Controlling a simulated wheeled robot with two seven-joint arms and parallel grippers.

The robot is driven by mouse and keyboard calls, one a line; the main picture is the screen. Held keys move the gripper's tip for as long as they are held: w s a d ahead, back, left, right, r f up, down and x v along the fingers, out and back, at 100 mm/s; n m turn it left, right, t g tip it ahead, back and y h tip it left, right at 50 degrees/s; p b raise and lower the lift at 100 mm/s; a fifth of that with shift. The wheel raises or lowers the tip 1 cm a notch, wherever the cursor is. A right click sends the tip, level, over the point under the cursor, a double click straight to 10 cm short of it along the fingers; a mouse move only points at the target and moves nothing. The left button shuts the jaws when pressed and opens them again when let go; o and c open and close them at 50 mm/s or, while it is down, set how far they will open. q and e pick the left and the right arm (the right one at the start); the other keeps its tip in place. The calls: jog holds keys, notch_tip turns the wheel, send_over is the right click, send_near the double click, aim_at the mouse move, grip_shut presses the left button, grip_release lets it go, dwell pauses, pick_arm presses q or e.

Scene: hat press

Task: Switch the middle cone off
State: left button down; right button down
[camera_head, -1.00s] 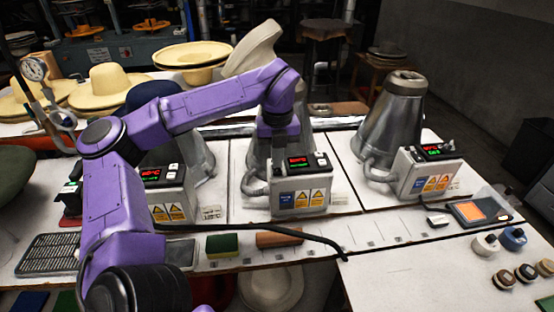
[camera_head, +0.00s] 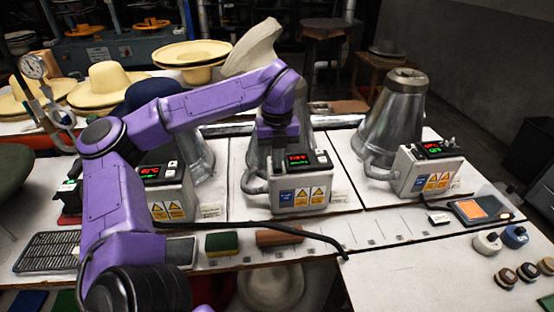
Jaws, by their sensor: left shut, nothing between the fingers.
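The middle cone (camera_head: 254,157) is a grey metal cone, largely hidden behind my left arm. Its pale control box (camera_head: 300,187) stands in front, with yellow warning labels and a lit display (camera_head: 298,159) in red and green. My left gripper (camera_head: 279,142) points down just behind the top of this box, in front of the cone. It is shut and empty. The fingertips are mostly hidden, and I cannot tell whether they touch the box. The right gripper is not in view.
A right cone (camera_head: 393,115) and a left cone (camera_head: 196,160) have similar lit boxes. A black cable (camera_head: 320,238) runs along the bench front. A green sponge (camera_head: 222,242) and a brown block (camera_head: 279,237) lie there. Straw hats (camera_head: 111,84) stand behind.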

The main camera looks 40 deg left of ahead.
pick_arm(q)
jog(key=shift+f+b, duration=0.4)
jog(key=shift+f, duration=0.1)
jog(key=shift+r, duration=0.1)
jog(key=shift+r+p, duration=0.6)
jog(key=shift+p, duration=0.05)
notch_tip(320, 180, up, 6)
jog(key=p, duration=0.4)
jog(key=shift+f+p, duration=0.15)
jog(key=shift+p, duration=0.15)
